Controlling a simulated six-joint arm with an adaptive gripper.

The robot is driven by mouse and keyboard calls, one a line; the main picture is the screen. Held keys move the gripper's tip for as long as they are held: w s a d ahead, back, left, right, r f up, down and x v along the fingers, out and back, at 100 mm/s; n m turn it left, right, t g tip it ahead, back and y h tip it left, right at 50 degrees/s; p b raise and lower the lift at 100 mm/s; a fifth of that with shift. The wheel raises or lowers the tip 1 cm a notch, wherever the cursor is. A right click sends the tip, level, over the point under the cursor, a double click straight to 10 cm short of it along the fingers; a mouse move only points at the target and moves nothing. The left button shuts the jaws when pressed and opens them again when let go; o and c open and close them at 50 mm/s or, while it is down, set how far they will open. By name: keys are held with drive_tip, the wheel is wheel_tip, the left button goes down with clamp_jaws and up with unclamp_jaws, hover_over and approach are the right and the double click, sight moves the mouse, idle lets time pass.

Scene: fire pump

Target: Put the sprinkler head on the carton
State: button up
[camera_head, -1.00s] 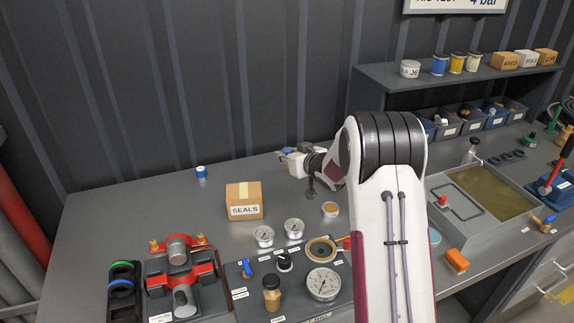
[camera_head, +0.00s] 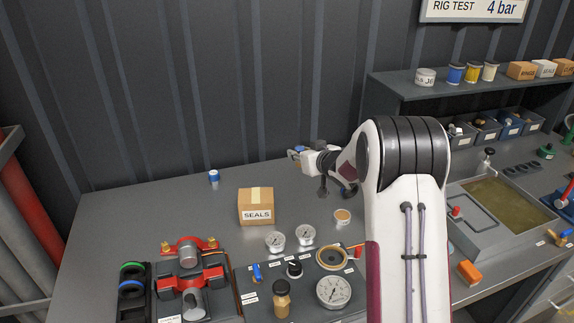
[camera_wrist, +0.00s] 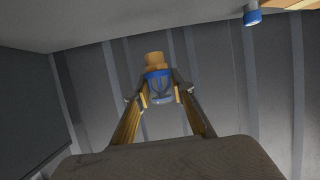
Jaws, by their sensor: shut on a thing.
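The carton (camera_head: 256,210), a brown box labelled SEALS with a tape strip on top, stands upright on the bench left of my arm. My gripper (camera_head: 296,155) is up and to the right of the carton in the head view, apart from it. In the wrist view my gripper (camera_wrist: 159,93) is shut on the sprinkler head (camera_wrist: 157,86), a brass-coloured piece with a blue middle, held between the fingertips. The sprinkler head is small and hard to make out in the head view. A corner of the carton (camera_wrist: 290,4) shows at the wrist view's top right edge.
A small blue-and-white cylinder (camera_head: 214,176) stands behind the carton to the left. Gauges (camera_head: 275,241), a small cup (camera_head: 342,217) and a red clamp fixture (camera_head: 190,270) are nearer the front. The carton's top is clear, as is the bench left of it.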

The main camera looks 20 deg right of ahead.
drive_tip(key=a+r+n+y, duration=0.1)
drive_tip(key=a+r, duration=0.5)
drive_tip(key=a, duration=0.2)
wheel_tip(320, 180, up, 3)
hover_over(256, 195)
drive_tip(key=shift+m, duration=0.3)
drive_tip(key=shift+f, duration=0.15)
drive_tip(key=shift+f, duration=3.05)
drive_tip(key=shift+a+f+h, duration=0.1)
drive_tip(key=shift+h, duration=0.2)
drive_tip(key=shift+f, duration=1.8)
drive_tip(key=shift+f, duration=0.1)
